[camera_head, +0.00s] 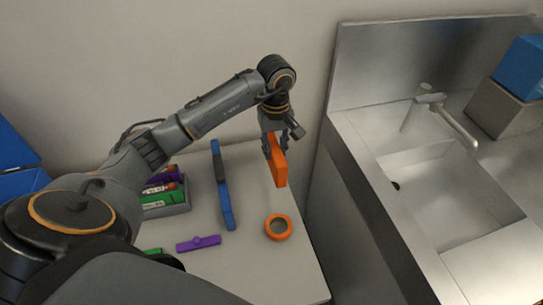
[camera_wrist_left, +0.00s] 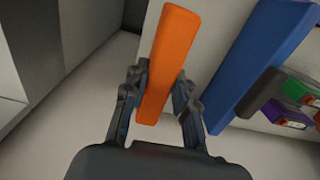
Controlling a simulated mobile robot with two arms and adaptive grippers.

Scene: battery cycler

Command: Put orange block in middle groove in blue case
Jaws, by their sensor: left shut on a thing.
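The orange block (camera_head: 277,163) is a long flat bar, held by my left gripper (camera_head: 276,137) to the right of the blue case, above the table's right side. In the left wrist view the orange block (camera_wrist_left: 167,62) stands between the two fingers of my left gripper (camera_wrist_left: 160,95), which are shut on it. The blue case (camera_head: 222,185) is a long narrow blue piece on the table. It shows in the left wrist view (camera_wrist_left: 258,55) on the right, apart from the block. Its grooves cannot be made out. My right gripper is not in view.
An orange ring (camera_head: 278,227) lies on the table right of the case. A purple piece (camera_head: 198,243) lies in front. A grey tray (camera_head: 168,211) with green and purple items stands left. A sink counter (camera_head: 362,180) stands right, across a gap.

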